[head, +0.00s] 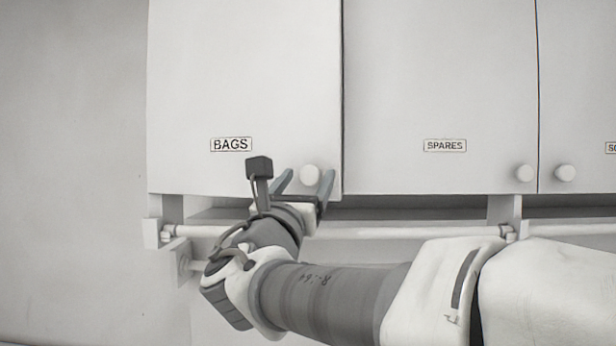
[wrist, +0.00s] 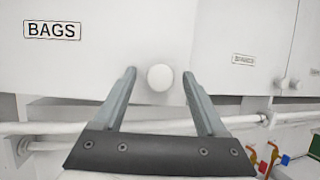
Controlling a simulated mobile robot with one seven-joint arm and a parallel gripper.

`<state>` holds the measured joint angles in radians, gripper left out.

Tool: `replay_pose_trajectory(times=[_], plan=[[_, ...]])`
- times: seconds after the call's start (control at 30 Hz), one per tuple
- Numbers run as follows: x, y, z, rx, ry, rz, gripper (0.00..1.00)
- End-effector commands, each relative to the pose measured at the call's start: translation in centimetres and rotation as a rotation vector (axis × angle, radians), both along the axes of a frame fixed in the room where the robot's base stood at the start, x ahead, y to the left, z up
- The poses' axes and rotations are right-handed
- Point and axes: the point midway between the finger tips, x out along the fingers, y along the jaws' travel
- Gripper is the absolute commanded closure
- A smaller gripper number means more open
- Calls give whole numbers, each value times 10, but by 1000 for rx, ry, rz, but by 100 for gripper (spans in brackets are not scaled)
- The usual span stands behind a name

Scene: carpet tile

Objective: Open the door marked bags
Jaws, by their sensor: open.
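The door marked BAGS (head: 245,80) is a white cabinet door at the left. Its right edge stands slightly proud of the door beside it in the head view. Its round white knob (head: 309,175) sits near the lower right corner. The knob also shows in the wrist view (wrist: 160,77). The BAGS label (wrist: 52,31) is left of the knob. My gripper (head: 305,178) is open, its two grey fingers on either side of the knob. In the wrist view the fingertips (wrist: 160,78) flank the knob with gaps on both sides.
The door marked SPARES (head: 440,80) is to the right, with its own knob (head: 524,173). Another knobbed door (head: 578,90) is at the far right. A white rail (head: 400,233) runs below the cabinets. Red and yellow fittings (wrist: 268,157) show at the wrist view's lower right.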

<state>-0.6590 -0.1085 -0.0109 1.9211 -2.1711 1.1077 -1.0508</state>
Motion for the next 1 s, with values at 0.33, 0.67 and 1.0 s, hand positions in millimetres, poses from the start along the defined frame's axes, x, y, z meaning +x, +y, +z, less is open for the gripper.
replay_pose_trajectory(times=[0.33,0.67,1.0], plan=[[0,0,0,0,0,0,32],[0,0,0,0,0,0,91],[0,0,0,0,0,0,100]])
